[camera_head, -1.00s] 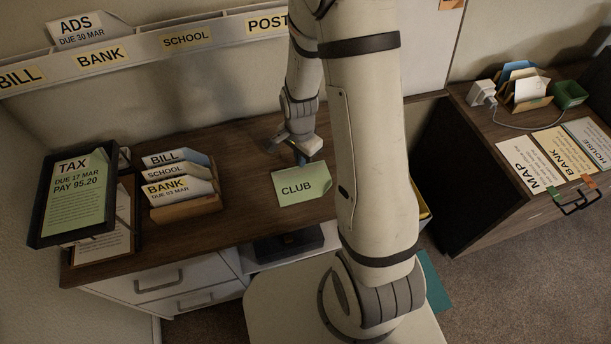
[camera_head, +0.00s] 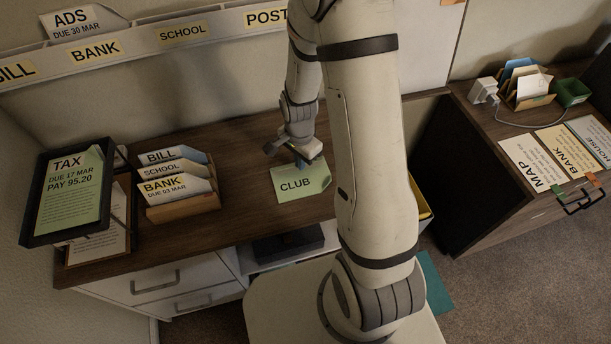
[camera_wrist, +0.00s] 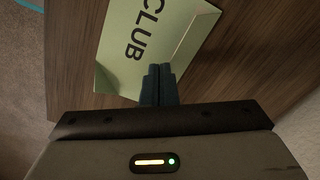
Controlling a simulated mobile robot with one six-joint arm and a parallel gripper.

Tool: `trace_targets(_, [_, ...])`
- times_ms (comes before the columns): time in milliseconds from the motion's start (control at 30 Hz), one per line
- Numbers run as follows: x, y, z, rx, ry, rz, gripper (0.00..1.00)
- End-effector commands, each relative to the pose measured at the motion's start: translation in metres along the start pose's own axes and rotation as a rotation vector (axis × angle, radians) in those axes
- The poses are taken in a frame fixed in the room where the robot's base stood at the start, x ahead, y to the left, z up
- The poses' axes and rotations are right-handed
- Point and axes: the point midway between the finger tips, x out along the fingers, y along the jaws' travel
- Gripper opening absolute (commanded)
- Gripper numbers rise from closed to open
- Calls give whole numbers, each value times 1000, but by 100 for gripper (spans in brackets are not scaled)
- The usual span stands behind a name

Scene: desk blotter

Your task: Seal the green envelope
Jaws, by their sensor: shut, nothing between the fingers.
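The green envelope (camera_head: 303,184), marked CLUB, lies on the brown desk. It also shows in the wrist view (camera_wrist: 150,35), where a lighter flap (camera_wrist: 196,33) runs along its right side. My gripper (camera_head: 302,165) is over the envelope's upper edge in the head view. In the wrist view my gripper (camera_wrist: 159,72) has its two dark fingers together with nothing between them, overlapping the envelope's near edge. I cannot tell whether the fingertips touch the paper. The flap looks slightly raised, and the part behind the fingers is hidden.
A wooden sorter (camera_head: 183,208) with BILL, SCHOOL and BANK envelopes stands left of the green envelope. A dark-framed TAX panel (camera_head: 68,196) is at the far left. Bare desk (camera_head: 243,185) lies between sorter and envelope. A side cabinet holds papers (camera_head: 556,146) at right.

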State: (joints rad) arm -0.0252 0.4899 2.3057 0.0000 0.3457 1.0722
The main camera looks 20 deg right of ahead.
Motion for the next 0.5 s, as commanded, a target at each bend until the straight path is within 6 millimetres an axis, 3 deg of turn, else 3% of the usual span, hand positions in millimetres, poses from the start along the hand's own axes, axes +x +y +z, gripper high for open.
trace_targets(500, [23,0,0,-1,0,1,0])
